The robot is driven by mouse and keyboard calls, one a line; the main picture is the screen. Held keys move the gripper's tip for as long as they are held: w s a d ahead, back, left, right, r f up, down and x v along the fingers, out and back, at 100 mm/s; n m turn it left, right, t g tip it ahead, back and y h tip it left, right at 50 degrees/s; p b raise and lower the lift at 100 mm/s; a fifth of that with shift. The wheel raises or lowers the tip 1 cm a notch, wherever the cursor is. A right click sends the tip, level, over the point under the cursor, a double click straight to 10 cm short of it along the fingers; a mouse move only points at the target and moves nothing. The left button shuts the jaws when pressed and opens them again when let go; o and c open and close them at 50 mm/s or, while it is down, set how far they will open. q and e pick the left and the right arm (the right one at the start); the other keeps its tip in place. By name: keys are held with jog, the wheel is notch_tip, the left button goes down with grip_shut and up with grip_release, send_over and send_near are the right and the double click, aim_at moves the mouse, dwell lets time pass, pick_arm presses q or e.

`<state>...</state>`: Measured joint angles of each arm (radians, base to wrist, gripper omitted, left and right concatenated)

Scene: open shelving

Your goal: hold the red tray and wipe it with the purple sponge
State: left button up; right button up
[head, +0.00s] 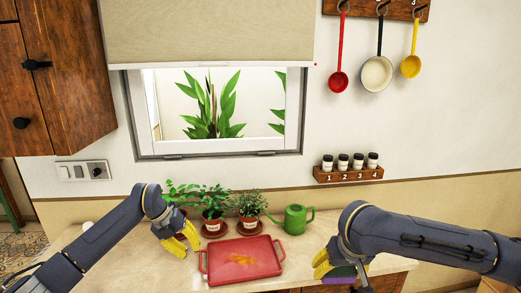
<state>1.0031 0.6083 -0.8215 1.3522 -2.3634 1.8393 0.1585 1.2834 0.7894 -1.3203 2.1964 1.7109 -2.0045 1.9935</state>
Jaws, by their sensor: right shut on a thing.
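The red tray (220,271) lies flat on the counter in the middle, with an orange-yellow stain (241,259) on its floor and a handle at each side. My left gripper (188,241), with yellow fingers, is above the counter just behind and left of the tray, close to its left handle; whether its fingers are spread is unclear. My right gripper (326,266) is right of the tray, apart from it, shut on the purple sponge (340,281). The sponge shows below the fingers, partly hidden by them.
Potted plants (213,222) on saucers and a green watering can (294,220) stand behind the tray. A spice rack (348,174) is on the wall at right. The counter (150,265) is clear left of the tray.

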pick_arm(q)
jog(key=shift+x, duration=3.1)
jog(key=shift+c, duration=0.5)
grip_shut()
